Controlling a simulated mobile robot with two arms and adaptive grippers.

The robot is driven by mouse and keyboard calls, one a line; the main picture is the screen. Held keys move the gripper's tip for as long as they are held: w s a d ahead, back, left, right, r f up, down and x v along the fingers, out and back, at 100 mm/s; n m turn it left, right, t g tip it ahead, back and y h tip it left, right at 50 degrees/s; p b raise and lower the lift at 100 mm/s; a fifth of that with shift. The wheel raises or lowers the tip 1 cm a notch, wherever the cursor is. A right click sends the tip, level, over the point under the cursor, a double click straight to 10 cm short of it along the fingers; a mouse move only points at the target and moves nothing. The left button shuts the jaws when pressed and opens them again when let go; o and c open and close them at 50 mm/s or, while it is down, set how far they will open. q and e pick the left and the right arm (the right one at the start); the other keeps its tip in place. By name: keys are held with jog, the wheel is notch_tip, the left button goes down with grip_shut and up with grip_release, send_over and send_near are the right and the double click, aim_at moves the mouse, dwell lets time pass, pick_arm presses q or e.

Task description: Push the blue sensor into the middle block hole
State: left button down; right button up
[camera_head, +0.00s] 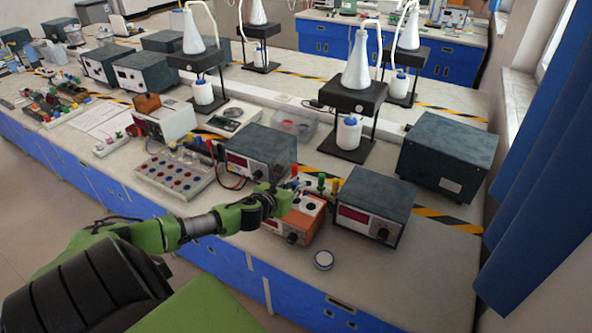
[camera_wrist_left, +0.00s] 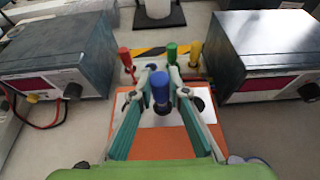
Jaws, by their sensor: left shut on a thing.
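The blue sensor (camera_wrist_left: 160,88) stands upright between the fingers of my left gripper (camera_wrist_left: 163,76) in the left wrist view. The left gripper (camera_head: 284,201) is shut on it, over the orange block (camera_head: 302,226) in the head view. The block (camera_wrist_left: 152,145) has a white top with dark round holes. One hole shows right of the sensor; the middle one is hidden behind sensor and fingers. I cannot tell how deep the sensor sits. Red (camera_wrist_left: 125,57), green (camera_wrist_left: 172,53) and yellow (camera_wrist_left: 195,52) sensors stand behind the block. My right gripper is not in view.
A dark meter box (camera_head: 374,208) stands close on the block's right, another (camera_head: 258,154) on its left with wires. A flask stand (camera_head: 350,98) is behind. The table's front right is clear.

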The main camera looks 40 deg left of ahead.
pick_arm(q)
jog(key=shift+f+b, duration=0.75)
jog(key=shift+f, duration=0.35)
jog(key=c, duration=1.5)
grip_release()
jog(key=shift+o, duration=0.2)
jog(key=shift+r, duration=0.1)
jog(key=shift+r+p, duration=3.25)
jog(key=shift+p, duration=0.15)
jog(key=shift+f, duration=0.1)
